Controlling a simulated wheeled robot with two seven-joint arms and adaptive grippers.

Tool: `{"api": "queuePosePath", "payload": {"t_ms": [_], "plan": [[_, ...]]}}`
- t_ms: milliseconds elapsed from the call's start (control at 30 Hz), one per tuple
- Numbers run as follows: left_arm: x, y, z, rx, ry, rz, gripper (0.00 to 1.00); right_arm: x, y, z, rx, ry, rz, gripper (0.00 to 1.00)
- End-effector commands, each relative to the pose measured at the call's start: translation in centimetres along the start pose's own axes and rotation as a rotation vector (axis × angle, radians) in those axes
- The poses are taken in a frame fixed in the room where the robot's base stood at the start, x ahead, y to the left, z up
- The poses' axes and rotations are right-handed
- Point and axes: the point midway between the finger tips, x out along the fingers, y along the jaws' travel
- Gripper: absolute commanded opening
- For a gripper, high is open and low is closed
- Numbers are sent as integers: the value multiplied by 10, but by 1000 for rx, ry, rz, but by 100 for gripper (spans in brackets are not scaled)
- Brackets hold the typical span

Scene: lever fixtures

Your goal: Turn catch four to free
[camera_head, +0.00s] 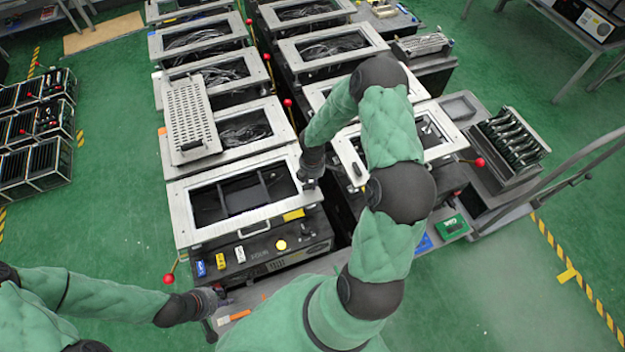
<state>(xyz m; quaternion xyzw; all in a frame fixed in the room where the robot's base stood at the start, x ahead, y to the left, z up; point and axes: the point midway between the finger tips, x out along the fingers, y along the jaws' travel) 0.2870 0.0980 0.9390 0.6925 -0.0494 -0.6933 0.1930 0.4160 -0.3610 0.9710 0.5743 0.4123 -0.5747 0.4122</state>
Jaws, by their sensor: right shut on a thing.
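Several lever catches with red ball knobs show on the frame fixtures. One red knob (169,279) is at the near-left corner of the nearest frame (186,235). Another red knob (479,162) sticks out at the right, and a red knob (288,102) stands in the gap between the two rows. No numbers can be read, so I cannot tell which is catch four. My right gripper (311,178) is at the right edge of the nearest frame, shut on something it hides. My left gripper (216,306) is low at the left, below the near-left knob; its fingers are too small to judge.
A perforated plate (190,118) lies across the left row. A rack of dark parts (511,138) stands at the right beside a cart rail (575,170). Black crates (38,122) sit at the far left. Green floor (105,215) is clear at the left.

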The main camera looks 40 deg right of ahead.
Motion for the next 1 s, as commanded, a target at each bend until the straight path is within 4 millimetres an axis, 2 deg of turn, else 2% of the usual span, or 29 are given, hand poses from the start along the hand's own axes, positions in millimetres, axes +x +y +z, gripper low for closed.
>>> {"api": "queuePosePath", "payload": {"t_ms": [567,600,667,700,1000], "plan": [[-1,0,0,0,0,0,40,0,1,0,-36,0,2,0],[-1,0,0,0,0,0,40,0,1,0,-36,0,2,25],[-1,0,0,0,0,0,40,0,1,0,-35,0,2,42],[-1,0,0,0,0,0,40,0,1,0,-35,0,2,46],[-1,0,0,0,0,0,40,-1,1,0,-34,0,1,46]]}}
